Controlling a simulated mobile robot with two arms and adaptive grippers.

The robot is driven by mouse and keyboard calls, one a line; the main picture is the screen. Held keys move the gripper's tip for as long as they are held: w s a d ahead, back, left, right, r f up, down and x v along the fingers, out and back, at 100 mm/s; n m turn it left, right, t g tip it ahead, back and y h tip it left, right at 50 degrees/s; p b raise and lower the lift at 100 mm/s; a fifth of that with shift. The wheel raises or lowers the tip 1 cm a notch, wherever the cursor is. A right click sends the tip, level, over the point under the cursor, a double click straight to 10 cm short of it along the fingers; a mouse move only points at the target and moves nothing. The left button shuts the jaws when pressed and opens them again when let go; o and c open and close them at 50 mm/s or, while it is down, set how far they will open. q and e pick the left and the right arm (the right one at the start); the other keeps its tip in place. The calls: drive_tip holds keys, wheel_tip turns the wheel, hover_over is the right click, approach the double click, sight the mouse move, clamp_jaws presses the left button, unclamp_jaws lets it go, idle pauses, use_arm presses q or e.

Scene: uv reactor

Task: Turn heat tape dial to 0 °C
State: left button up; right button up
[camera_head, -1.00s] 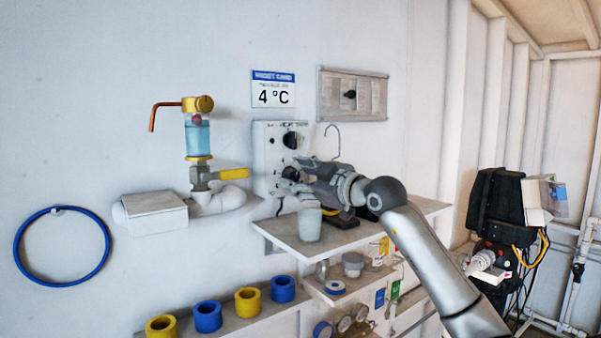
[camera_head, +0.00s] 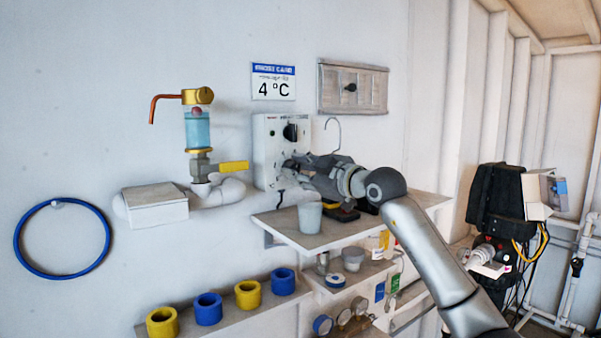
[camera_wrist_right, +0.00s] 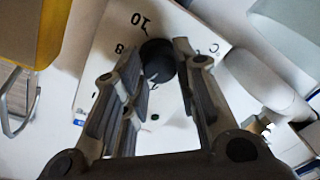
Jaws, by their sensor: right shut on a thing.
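The dial's pointer cannot be made out. My left gripper is not in view.
A shelf (camera_head: 280,228) below the box carries a pale cup (camera_head: 309,217). A valve with a yellow handle (camera_head: 234,168) is just left of the box. A card reading 4 °C (camera_head: 273,82) hangs above, and a wire hook (camera_head: 333,135) is close above my right gripper.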

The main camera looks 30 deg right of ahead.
drive_tip(key=n+h+b, duration=0.1)
drive_tip(key=n+b, duration=0.2)
drive_tip(key=n, duration=0.5)
drive_tip(key=n+h+b, duration=0.1)
drive_tip(key=n+b, duration=0.2)
drive_tip(key=n, duration=0.6)
drive_tip(key=shift+a+g, duration=0.15)
drive_tip(key=shift+g, duration=0.25)
drive_tip(key=n+h+b, duration=0.1)
drive_tip(key=n, duration=0.2)
drive_tip(key=shift+f+n, duration=0.1)
drive_tip(key=shift+n, duration=0.2)
drive_tip(key=n+b, duration=0.1)
drive_tip(key=n, duration=0.2)
drive_tip(key=shift+t, duration=0.3)
drive_tip(key=shift+n+b, duration=0.65)
drive_tip(key=shift+n, duration=0.95)
drive_tip(key=o, duration=1)
drive_tip(key=shift+o, duration=0.2)
drive_tip(key=shift+s, duration=0.1)
